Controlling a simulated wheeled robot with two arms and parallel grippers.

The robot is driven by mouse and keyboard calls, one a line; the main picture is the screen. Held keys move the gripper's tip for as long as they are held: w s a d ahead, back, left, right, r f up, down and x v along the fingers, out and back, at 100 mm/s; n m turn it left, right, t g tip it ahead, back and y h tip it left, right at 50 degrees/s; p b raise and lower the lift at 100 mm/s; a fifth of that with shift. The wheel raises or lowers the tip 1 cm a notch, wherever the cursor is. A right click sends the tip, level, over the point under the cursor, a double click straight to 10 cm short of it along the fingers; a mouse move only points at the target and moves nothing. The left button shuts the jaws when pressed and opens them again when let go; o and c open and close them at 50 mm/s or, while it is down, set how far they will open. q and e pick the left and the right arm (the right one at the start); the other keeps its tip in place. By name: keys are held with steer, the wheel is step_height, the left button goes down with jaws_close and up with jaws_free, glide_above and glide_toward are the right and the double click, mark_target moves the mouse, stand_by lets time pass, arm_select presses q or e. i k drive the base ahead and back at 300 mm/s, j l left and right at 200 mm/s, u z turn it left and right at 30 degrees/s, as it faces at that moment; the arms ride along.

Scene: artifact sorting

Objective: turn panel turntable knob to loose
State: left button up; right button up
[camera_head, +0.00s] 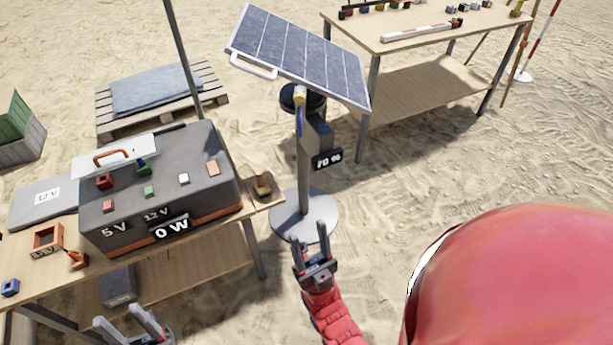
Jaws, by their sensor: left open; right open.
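The solar panel (300,55) is tilted on top of a grey post with a round base (290,222). A dark round turntable (291,97) sits under the panel. A small yellow part (300,95) with a blue piece below it is on its near side; it looks like the knob, but its setting is too small to read. My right gripper (309,236) is open and empty, below the panel and in front of the post base, apart from the knob. My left gripper (117,317) is open and empty at the bottom left, near the left table's front edge.
A grey power box (160,185) reading "0 W" stands on the left wooden table (200,228). A "70 %" display (327,160) hangs beside the post. Another table (425,85) with small items stands behind at right. Sand around the post's right side is open.

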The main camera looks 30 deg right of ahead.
mark_target(323, 128)
steer(key=i+l, duration=0.15)
steer(key=l, duration=0.2)
steer(key=i+l, duration=0.15)
steer(key=l, duration=0.15)
steer(key=i+l+z, duration=0.1)
steer(key=l, duration=0.25)
steer(key=i+l, duration=0.2)
steer(key=i, duration=0.3)
